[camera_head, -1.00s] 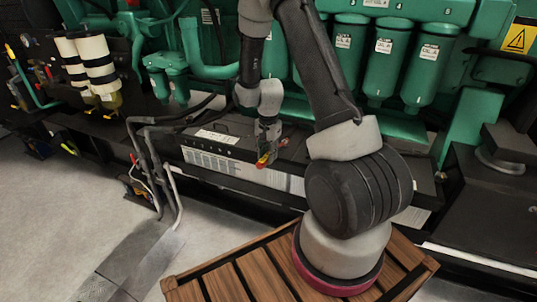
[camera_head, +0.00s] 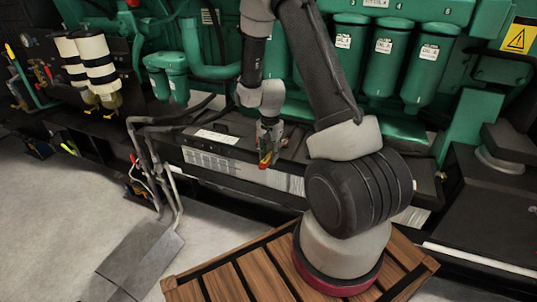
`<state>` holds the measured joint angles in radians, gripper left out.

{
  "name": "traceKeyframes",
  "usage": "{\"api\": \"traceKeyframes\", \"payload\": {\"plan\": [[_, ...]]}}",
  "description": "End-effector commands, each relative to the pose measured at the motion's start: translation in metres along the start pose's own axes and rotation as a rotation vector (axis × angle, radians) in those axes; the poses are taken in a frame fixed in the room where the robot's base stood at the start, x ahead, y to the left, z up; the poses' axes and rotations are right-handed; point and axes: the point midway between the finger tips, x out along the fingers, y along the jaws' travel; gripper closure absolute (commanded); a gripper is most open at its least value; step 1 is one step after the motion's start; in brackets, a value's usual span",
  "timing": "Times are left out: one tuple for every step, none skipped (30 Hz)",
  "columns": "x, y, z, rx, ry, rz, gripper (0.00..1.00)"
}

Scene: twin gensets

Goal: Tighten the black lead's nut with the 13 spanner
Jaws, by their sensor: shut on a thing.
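My gripper (camera_head: 268,148) points down over the right part of a black battery box (camera_head: 218,137) at the foot of the green engine. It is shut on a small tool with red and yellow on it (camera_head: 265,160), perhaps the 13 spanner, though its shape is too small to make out. The black lead and its nut cannot be told apart here. Dark cables (camera_head: 165,120) run to the left end of the box.
Green filters (camera_head: 382,62) stand behind my arm. Grey pipes (camera_head: 160,170) rise from the floor at left, by a grey plate (camera_head: 142,258). A wooden slatted deck (camera_head: 235,278) lies in front. Open floor is at left.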

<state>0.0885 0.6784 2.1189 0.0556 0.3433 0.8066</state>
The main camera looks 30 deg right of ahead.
Motion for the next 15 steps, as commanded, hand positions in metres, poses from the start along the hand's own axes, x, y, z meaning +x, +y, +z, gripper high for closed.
{"api": "traceKeyframes", "payload": {"plan": [[-0.0021,-0.0048,-0.0035,-0.01,0.01,-0.01,1.0],[-0.0021,-0.0048,-0.0035,-0.01,0.01,-0.01,1.0],[-0.0021,-0.0046,-0.0035,-0.011,0.01,-0.01,1.0],[-0.0022,-0.0041,-0.0036,-0.013,0.01,-0.01,1.0],[-0.0022,-0.0034,-0.0035,-0.017,0.01,-0.009,1.0],[-0.0022,-0.0022,-0.0036,-0.024,0.01,-0.009,1.0],[-0.0022,-0.0012,-0.0036,-0.031,0.01,-0.009,1.0],[-0.0022,-0.0002,-0.0036,-0.039,0.01,-0.009,1.0],[-0.0022,0.0009,-0.0036,-0.046,0.01,-0.009,1.0],[-0.0023,0.0013,-0.0037,-0.05,0.01,-0.009,1.0],[-0.0023,0.0014,-0.0037,-0.052,0.01,-0.009,1.0],[-0.0022,0.0014,-0.0037,-0.052,0.01,-0.009,1.0],[-0.0022,0.0013,-0.0037,-0.052,0.01,-0.009,1.0],[-0.0022,0.0014,-0.0037,-0.052,0.01,-0.009,1.0],[-0.0022,0.0014,-0.0037,-0.051,0.01,-0.009,1.0]]}}
